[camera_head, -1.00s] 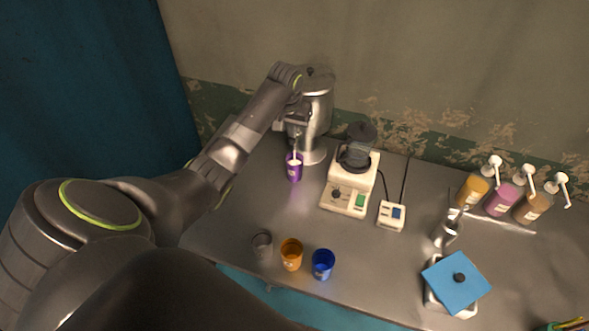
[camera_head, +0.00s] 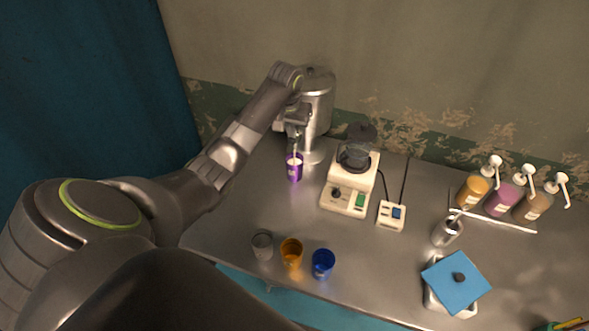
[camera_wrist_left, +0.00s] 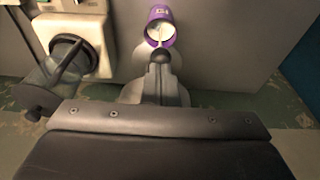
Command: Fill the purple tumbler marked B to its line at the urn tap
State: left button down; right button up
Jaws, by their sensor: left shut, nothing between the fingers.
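The purple tumbler (camera_head: 294,174) stands upright on the counter under the tap of the steel urn (camera_head: 319,112). A thin white stream runs from the tap into it, and white liquid shows inside. In the left wrist view the tumbler (camera_wrist_left: 154,37) is at the top, with a pale mark on its wall and the stream entering its mouth. Its fill line cannot be made out. My left gripper (camera_head: 293,124) is shut and empty, at the urn's tap; its fingertips are hard to separate from the tap. My right gripper is not in view.
A cream blender-like machine (camera_head: 345,199) stands right of the tumbler, with a small switch box (camera_head: 391,215) beside it. Grey (camera_head: 262,246), orange (camera_head: 291,253) and blue (camera_head: 323,264) cups line the front edge.

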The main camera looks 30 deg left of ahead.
pick_arm(q)
jog(key=shift+r+p, duration=0.3)
jog(key=shift+r, duration=0.15)
jog(key=w+v, duration=0.1)
jog(key=v, duration=0.5)
jog(key=shift+a+p, duration=0.15)
jog(key=shift+p, duration=0.2)
jog(key=shift+w, duration=0.1)
